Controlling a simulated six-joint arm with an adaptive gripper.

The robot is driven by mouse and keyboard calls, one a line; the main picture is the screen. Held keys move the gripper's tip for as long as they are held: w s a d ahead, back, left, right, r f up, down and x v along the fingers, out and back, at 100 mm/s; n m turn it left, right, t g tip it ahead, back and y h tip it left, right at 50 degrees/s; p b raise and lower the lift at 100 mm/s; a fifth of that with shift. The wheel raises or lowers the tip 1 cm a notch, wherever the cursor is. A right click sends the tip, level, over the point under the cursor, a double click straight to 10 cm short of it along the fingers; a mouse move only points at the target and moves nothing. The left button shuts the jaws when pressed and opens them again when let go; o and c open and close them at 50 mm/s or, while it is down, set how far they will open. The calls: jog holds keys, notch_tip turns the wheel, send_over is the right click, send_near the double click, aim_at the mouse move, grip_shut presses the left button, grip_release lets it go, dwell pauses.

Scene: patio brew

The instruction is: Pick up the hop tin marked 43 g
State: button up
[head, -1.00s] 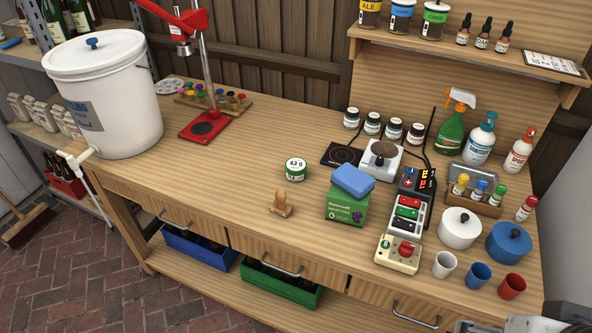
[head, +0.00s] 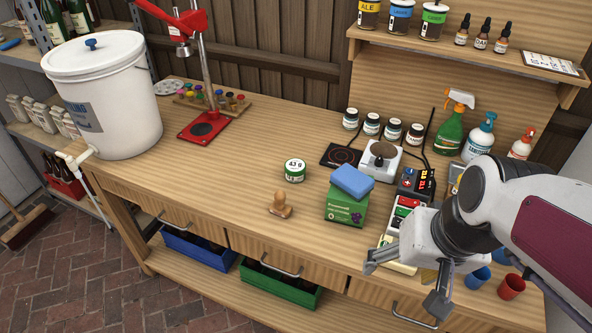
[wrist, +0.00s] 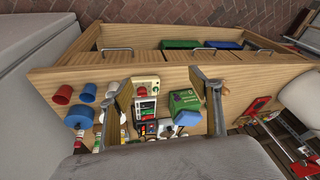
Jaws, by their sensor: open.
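The hop tin marked 43 g (head: 295,170) is a small round green tin with a white lid. It stands upright on the workbench, left of the green box, in the head view. My gripper (head: 402,277) is open and empty above the front right part of the bench, well to the right of the tin. In the wrist view my gripper (wrist: 163,90) shows its two fingers spread apart, with the bench beyond them. I cannot make out the tin in the wrist view.
A wooden stamp (head: 280,206) stands just in front of the tin. A green box (head: 345,209) with a blue sponge (head: 352,181) on top stands to its right. The bench left of the tin is clear.

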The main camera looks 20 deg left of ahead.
jog(key=w+a+f+m+t+y, duration=0.25)
jog(key=w+a+m, duration=0.4)
jog(key=a, duration=0.95)
jog(key=w+a+f+m+t+y, duration=0.1)
jog(key=w+a+f+m+t, duration=0.2)
jog(key=w+a, duration=0.9)
jog(key=w+a+f+m+t+y, duration=0.15)
jog(key=w+a+f+m, duration=0.35)
jog(key=a, duration=1.4)
jog(key=w+m+t+h, duration=0.1)
jog(key=m, duration=0.3)
jog(key=w+f+m+t+h, duration=0.1)
jog(key=m, duration=0.4)
jog(key=w+m+t+h, duration=0.1)
jog(key=w+m+h, duration=0.1)
jog(key=m, duration=0.2)
jog(key=shift+w+a+f+t, duration=0.1)
jog(key=shift+a+f+t, duration=0.2)
jog(key=shift+f, duration=0.05)
jog(key=w+d+r+m+h, duration=0.2)
jog(key=d+m+h, duration=0.4)
jog(key=m, duration=0.4)
jog(key=r+m+h, duration=0.1)
jog(key=m+h, duration=0.1)
jog(key=m, duration=0.4)
send_over(291, 168)
jog(key=s+a, duration=0.1)
jog(key=s, duration=0.2)
jog(key=shift+f, duration=0.15)
